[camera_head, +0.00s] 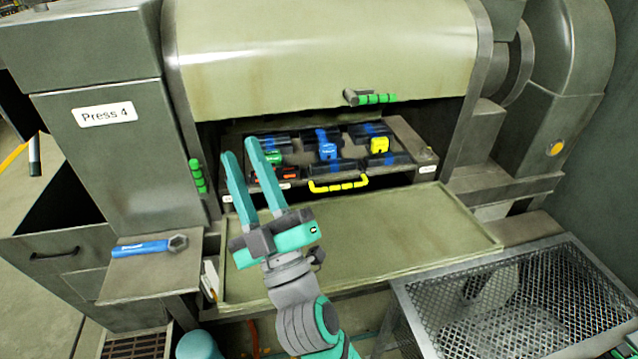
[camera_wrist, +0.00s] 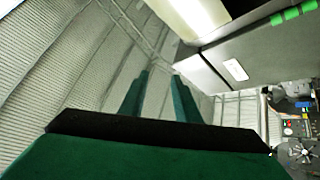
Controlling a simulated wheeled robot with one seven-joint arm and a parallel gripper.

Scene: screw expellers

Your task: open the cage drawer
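My gripper (camera_head: 241,148) is raised in front of the press opening, left of centre. Its two teal fingers point up and stand apart with nothing between them. The fingers also show in the wrist view (camera_wrist: 160,82), apart and empty. A drawer (camera_head: 402,137) with a yellow handle (camera_head: 338,184) sits inside the opening, holding several dark cylinders and blue, green and yellow blocks. The handle is to the right of my fingers and apart from them. My fingers hide part of the drawer's left side. I cannot tell whether this drawer is the cage drawer.
A raised cover with a green grip (camera_head: 377,99) is above the opening. A flat tray (camera_head: 440,215) lies in front of the drawer. A blue wrench (camera_head: 145,247) rests on the left shelf (camera_head: 150,280). A wire-mesh box (camera_head: 480,330) stands at lower right.

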